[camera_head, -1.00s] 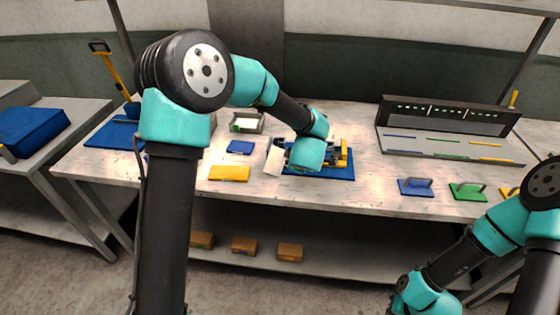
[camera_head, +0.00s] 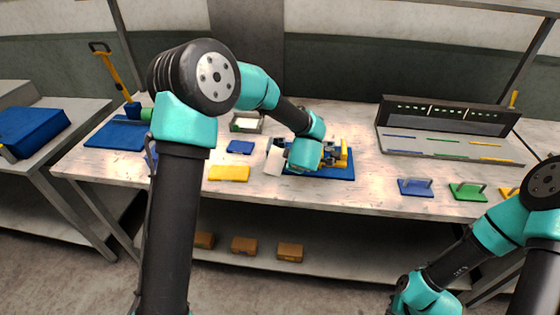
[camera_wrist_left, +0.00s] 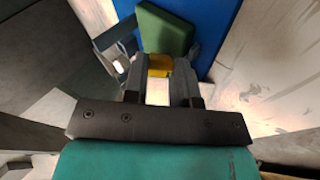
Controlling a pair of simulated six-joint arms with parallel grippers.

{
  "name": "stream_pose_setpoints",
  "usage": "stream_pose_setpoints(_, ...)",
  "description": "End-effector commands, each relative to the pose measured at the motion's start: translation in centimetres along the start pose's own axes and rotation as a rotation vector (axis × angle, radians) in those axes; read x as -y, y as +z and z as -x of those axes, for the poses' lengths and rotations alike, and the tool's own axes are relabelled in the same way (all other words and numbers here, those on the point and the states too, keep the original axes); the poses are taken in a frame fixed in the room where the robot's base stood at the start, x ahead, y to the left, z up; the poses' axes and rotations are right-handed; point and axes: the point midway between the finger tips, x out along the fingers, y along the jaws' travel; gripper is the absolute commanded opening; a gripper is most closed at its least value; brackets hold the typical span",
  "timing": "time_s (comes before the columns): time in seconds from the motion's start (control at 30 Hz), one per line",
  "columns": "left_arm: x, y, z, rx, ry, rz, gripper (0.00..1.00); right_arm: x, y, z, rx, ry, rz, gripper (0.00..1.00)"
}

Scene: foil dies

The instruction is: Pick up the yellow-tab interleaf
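In the left wrist view a yellow tab (camera_wrist_left: 160,66) sits between the two fingertips of my left gripper (camera_wrist_left: 160,72), flush against both with no gap visible. A pale patch shows below the tab between the fingers; I cannot tell if it is sheet or table. In the head view my left gripper (camera_head: 286,153) is over the middle blue mat (camera_head: 325,175), mostly hidden by my wrist. A white sheet (camera_head: 273,161) shows tilted at its left side. My right gripper is out of view.
A green block (camera_wrist_left: 163,30) lies just beyond the fingertips. A machine with yellow parts (camera_head: 342,157) stands right of my left wrist. A yellow plate (camera_head: 229,173) and a small blue plate (camera_head: 240,147) lie to the left.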

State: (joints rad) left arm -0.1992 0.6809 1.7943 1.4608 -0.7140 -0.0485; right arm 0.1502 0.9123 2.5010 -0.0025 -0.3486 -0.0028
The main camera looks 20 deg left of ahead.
Motion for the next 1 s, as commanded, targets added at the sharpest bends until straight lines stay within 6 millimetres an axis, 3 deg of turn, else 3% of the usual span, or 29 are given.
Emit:
stream_pose_setpoints(0.17,0.0,0.0,0.0,0.0,0.0,0.0,0.0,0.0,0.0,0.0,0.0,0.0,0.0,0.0)
stream_pose_setpoints(0.57,-0.7,-0.3,0.7,-0.001,0.002,0.0,0.0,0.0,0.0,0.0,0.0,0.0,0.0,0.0)
stream_pose_setpoints(0.8,-2.3,-1.1,2.5,-0.002,0.002,0.002,0.0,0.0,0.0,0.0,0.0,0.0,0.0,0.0)
stream_pose_setpoints(1.0,-0.2,-0.7,5.0,0.0,-0.001,-0.004,0.0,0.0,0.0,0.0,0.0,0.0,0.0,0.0)
